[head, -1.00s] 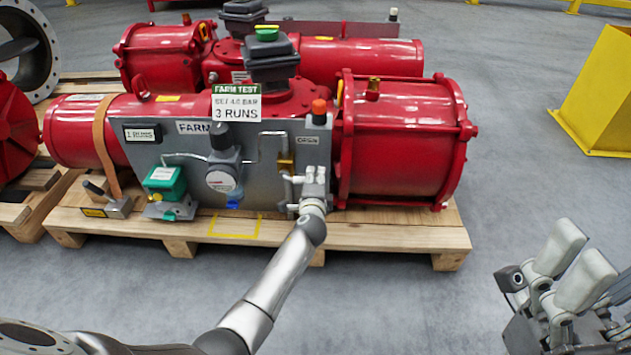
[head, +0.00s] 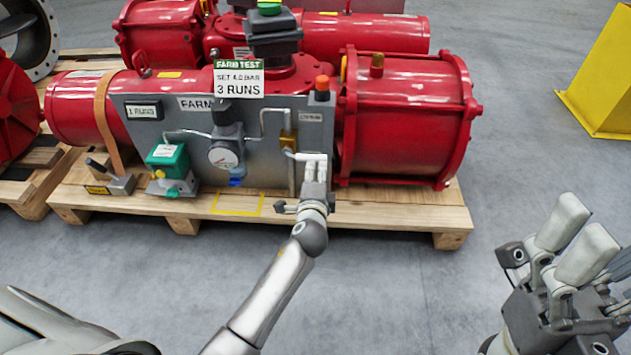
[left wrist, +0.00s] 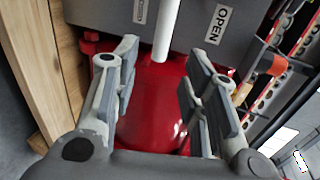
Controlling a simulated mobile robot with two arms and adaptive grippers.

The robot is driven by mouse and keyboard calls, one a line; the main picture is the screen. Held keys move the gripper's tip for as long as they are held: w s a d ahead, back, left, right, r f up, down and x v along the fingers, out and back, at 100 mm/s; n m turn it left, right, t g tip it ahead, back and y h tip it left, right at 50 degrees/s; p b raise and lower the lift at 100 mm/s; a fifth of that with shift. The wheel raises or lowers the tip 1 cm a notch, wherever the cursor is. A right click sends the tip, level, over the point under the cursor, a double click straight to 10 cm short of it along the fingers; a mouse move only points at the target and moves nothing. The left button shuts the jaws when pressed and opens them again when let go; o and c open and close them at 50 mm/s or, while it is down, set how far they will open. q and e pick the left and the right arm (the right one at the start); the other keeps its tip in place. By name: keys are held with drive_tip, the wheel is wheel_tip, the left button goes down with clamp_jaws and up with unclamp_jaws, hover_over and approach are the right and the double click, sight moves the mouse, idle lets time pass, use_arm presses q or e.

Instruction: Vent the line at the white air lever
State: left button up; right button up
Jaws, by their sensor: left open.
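The white air lever (left wrist: 166,28) shows in the left wrist view as a slim white rod at the top middle, by an OPEN label (left wrist: 216,24) on the grey panel. My left gripper (left wrist: 160,75) is open, with its fingers apart on either side of the rod's line; whether they reach it I cannot tell. In the head view my left gripper (head: 315,168) is at the panel's lower right and partly hides the lever area. My right gripper (head: 577,235) is at the lower right, away from the panel; its opening is unclear.
A sign (head: 238,78) reads 3 RUNS; a small display (head: 144,112) reads 1 RUNS. A red actuator (head: 410,120) stands on a wooden pallet (head: 400,215). The floor in front is clear.

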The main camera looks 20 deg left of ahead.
use_arm(q)
drive_tip(key=shift+v, duration=1.1)
